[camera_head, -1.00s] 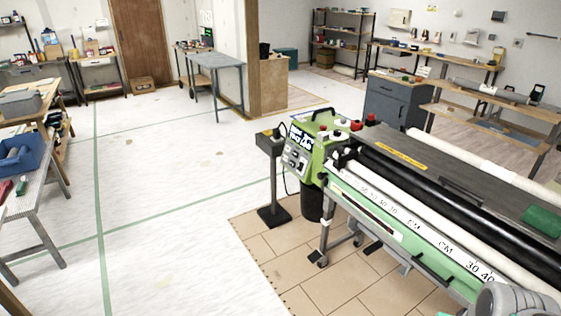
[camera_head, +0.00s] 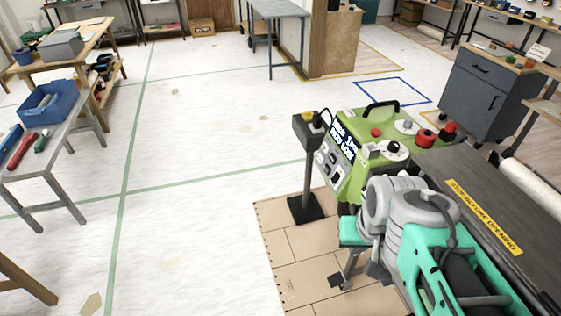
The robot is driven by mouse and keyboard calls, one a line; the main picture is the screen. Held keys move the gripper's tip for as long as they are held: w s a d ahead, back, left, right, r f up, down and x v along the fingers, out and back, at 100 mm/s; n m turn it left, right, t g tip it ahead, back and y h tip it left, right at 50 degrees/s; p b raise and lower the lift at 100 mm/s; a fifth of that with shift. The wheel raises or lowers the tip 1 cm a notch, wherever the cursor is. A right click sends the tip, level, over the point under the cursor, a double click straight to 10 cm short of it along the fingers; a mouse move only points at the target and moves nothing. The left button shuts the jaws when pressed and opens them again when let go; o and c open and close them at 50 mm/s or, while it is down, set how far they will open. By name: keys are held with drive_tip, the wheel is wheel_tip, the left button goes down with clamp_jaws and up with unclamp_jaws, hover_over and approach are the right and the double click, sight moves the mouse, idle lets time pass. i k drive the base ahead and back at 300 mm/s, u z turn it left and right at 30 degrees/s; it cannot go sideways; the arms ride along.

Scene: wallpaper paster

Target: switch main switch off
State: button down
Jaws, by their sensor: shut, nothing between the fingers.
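The green control box (camera_head: 376,122) of the wallpaper paster stands right of centre, with a black handle on top. Its top carries a small red button (camera_head: 376,132), a round white dial (camera_head: 395,149) and a larger red knob (camera_head: 425,138). I cannot make out my gripper.
A dark post (camera_head: 307,175) on a square base stands just left of the box. The machine's dark cover (camera_head: 500,190) with a yellow warning label extends right. A table with a blue bin (camera_head: 50,105) is at far left. The white floor between is clear.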

sight(335, 176)
drive_tip(key=u, duration=1)
drive_tip(key=i, duration=1.1)
drive_tip(key=u, duration=1)
